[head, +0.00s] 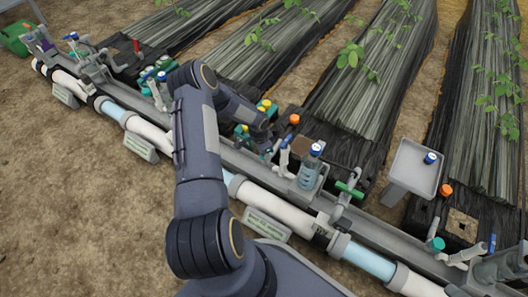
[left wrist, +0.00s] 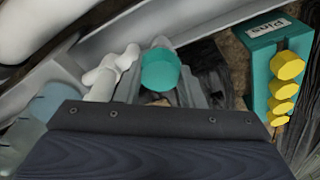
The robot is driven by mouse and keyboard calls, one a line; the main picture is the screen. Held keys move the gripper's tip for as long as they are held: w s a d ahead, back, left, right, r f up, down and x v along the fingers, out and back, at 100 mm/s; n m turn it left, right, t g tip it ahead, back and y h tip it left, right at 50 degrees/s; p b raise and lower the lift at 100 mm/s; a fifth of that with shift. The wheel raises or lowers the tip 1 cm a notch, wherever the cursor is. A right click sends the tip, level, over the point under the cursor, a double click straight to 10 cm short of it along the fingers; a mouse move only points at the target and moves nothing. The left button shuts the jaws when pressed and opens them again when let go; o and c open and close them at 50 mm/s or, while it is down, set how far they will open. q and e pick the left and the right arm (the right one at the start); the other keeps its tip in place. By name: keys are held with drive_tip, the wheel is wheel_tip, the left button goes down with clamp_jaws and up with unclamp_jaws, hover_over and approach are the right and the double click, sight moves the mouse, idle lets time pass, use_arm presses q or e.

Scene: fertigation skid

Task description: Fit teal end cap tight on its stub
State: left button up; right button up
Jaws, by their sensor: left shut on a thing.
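The teal end cap (left wrist: 160,69) shows as a round face near the middle of the left wrist view, just beyond the dark body of my left gripper. My left gripper (head: 266,149) is low over the grey rail in the head view, shut on the cap; its fingertips are small and partly hidden there. A pale branched fitting (left wrist: 108,74) stands just left of the cap in the left wrist view. The cap's stub is not clearly visible, and I cannot tell whether the cap touches it.
A teal box (left wrist: 277,60) with yellow knobs stands right of the cap. In the head view, a clear blue-capped container (head: 310,170) and a green-handled valve (head: 349,189) stand along the rail. A grey tray (head: 413,165) is at the right. Bare soil lies in front.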

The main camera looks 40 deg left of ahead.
use_arm(q)
drive_tip(key=shift+s+d+f+m, duration=0.1)
drive_tip(key=shift+d+m, duration=0.15)
drive_tip(key=shift+m, duration=1.05)
drive_tip(key=m+b, duration=0.1)
drive_tip(key=m, duration=0.2)
drive_tip(key=shift+f+g+h+b, duration=0.2)
drive_tip(key=shift+g+h+b, duration=0.1)
drive_tip(key=shift+h+b, duration=0.1)
drive_tip(key=shift+d+r+m, duration=0.1)
drive_tip(key=shift+r+m, duration=0.05)
drive_tip(key=shift+m, duration=1.25)
drive_tip(key=shift+m+g+b, duration=0.3)
drive_tip(key=shift+b, duration=0.1)
drive_tip(key=shift+m+b, duration=0.3)
drive_tip(key=shift+m, duration=0.6)
drive_tip(key=o, duration=1.1)
drive_tip(key=shift+r, duration=0.1)
